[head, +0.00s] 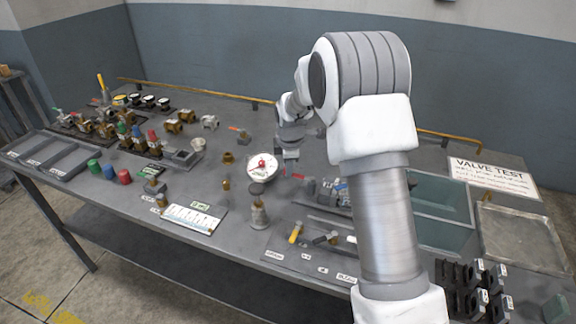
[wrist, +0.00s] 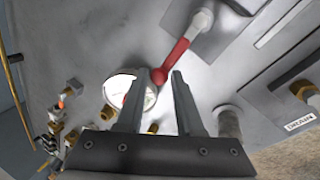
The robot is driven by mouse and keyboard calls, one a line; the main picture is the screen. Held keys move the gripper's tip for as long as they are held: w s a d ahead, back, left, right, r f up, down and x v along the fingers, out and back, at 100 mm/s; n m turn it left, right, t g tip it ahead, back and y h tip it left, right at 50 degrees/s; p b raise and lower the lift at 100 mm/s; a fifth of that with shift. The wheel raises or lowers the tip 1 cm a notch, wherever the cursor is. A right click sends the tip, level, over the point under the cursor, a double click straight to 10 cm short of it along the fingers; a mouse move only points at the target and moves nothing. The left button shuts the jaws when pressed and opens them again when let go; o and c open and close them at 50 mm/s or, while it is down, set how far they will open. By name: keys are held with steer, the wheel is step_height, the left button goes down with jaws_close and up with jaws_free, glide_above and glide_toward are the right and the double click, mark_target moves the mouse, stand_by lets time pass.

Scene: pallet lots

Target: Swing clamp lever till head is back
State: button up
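In the head view a small bit of red (head: 298,176) shows just right of my gripper (head: 290,154). In the wrist view my gripper (wrist: 159,74) is open, with the knob appearing between its two fingertips. I cannot tell whether either finger touches it. The clamp head cannot be made out clearly.
A round white gauge (head: 262,168) stands just left of my gripper. Several valves and coloured caps fill the table's left side. A clear-walled bin (head: 440,208) and an empty tray (head: 522,238) are on the right.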

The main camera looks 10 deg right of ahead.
jaws_close()
steer(key=shift+w+r, duration=0.1)
steer(key=shift+w+r, duration=0.1)
steer(key=shift+r, duration=0.05)
stand_by(0.8)
